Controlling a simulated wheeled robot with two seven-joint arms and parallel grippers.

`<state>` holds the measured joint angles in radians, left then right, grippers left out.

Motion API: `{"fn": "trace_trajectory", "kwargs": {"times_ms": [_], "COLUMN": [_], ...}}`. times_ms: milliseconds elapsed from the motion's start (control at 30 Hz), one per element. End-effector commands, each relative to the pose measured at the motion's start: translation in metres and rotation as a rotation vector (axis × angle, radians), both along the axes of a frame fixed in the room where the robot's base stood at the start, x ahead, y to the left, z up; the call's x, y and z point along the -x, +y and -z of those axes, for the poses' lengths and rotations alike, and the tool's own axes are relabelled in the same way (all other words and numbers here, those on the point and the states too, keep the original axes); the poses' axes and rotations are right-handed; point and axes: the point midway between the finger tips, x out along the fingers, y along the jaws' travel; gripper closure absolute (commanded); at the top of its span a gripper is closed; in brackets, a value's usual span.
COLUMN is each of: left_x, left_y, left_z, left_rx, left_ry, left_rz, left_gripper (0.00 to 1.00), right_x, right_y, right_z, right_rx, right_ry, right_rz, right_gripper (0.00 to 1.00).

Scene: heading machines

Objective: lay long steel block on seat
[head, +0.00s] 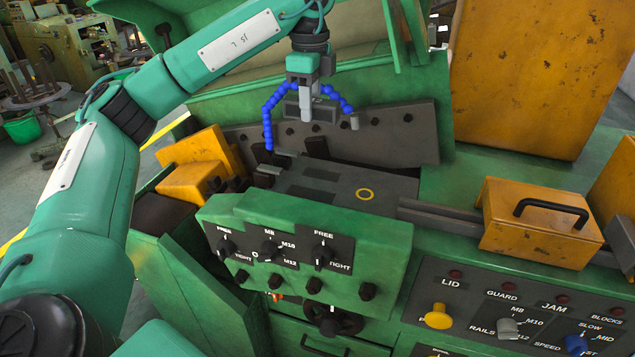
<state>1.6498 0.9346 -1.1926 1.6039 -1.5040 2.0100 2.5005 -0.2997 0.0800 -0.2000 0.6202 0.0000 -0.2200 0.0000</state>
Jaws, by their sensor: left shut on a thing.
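My left gripper (306,108) comes down from the top centre and is shut on a dark grey block (325,111), probably the long steel block, seen partly behind the finger. The block is held above the machine bed, apart from it as far as I can tell. Below is a flat grey steel plate (395,187) with darker rectangular patches and a yellow ring (365,194). Which part is the seat is not clear from this view. My right gripper is not in view.
Blue segmented hoses (268,128) curve beside the gripper. A dark bolted rail (400,135) stands behind the plate. A green panel with black knobs (310,250) stands in front. A yellow box with a black handle (535,222) sits at right, and yellow blocks (195,170) at left.

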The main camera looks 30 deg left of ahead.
Motion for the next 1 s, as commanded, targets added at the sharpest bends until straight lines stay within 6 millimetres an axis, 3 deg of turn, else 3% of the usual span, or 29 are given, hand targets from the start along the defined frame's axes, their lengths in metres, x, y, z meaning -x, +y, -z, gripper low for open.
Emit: {"fn": "trace_trajectory", "kwargs": {"times_ms": [1000], "left_x": [0.001], "left_y": [-0.001], "left_z": [0.135], "left_rx": [0.002], "left_ry": [0.001], "left_rz": [0.001], "left_gripper": [1.0], "right_x": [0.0], "right_y": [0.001], "right_z": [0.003], "right_rx": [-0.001], "right_ry": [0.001], "right_rz": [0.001], "right_gripper": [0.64]}}
